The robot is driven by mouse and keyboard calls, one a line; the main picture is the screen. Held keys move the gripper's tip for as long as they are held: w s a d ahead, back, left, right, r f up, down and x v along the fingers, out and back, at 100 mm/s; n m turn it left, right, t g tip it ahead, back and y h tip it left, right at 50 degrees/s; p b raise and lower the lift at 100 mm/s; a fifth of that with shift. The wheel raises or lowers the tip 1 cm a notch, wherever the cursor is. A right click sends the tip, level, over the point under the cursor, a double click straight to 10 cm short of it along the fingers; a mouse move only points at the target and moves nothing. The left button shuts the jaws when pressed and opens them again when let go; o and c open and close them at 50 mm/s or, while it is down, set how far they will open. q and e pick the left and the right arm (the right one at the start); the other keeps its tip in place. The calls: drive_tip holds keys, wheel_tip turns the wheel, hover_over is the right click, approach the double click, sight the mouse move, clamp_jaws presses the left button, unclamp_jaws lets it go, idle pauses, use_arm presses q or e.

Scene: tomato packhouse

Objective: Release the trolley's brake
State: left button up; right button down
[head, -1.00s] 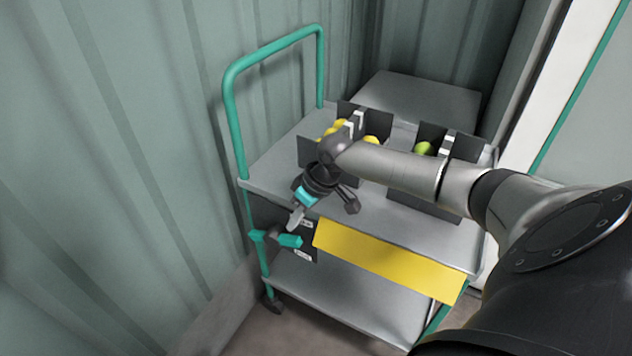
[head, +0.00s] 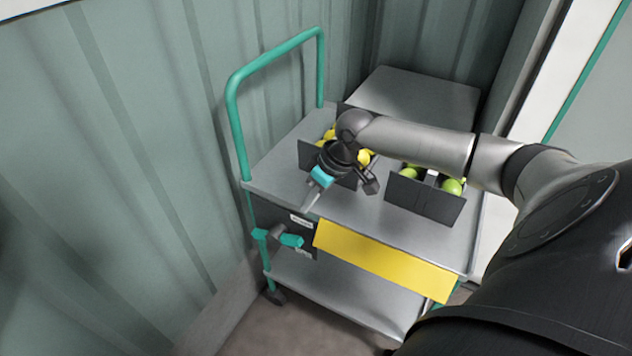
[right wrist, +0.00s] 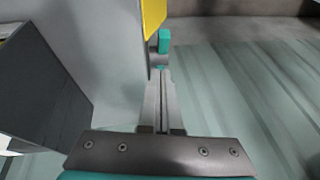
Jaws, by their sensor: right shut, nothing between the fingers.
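The trolley (head: 385,215) stands by the wall, with a grey top, a green push handle (head: 232,110) and a yellow front panel (head: 385,260). Its brake lever (head: 291,240), teal-ended on a grey hub, sits on a dark plate at the left front and lies roughly level. My right gripper (head: 308,204) is shut and empty, pointing down-left above the lever and apart from it. In the right wrist view the closed fingers (right wrist: 163,76) lie below a teal piece (right wrist: 165,41), probably the lever's end. My left gripper is not in view.
Two dark crates, the left (head: 312,157) with yellow fruit and the right (head: 425,200) with green fruit, stand on the trolley top. A grey box (head: 420,100) is behind. Corrugated wall (head: 120,150) closes off the left. Floor shows in front of the trolley.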

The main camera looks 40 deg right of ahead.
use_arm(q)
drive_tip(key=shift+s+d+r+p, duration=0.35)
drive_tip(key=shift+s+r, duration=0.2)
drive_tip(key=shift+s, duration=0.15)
use_arm(e)
drive_tip(key=shift+v, duration=1.6)
drive_tip(key=shift+s+f, duration=0.1)
drive_tip(key=shift+s, duration=0.1)
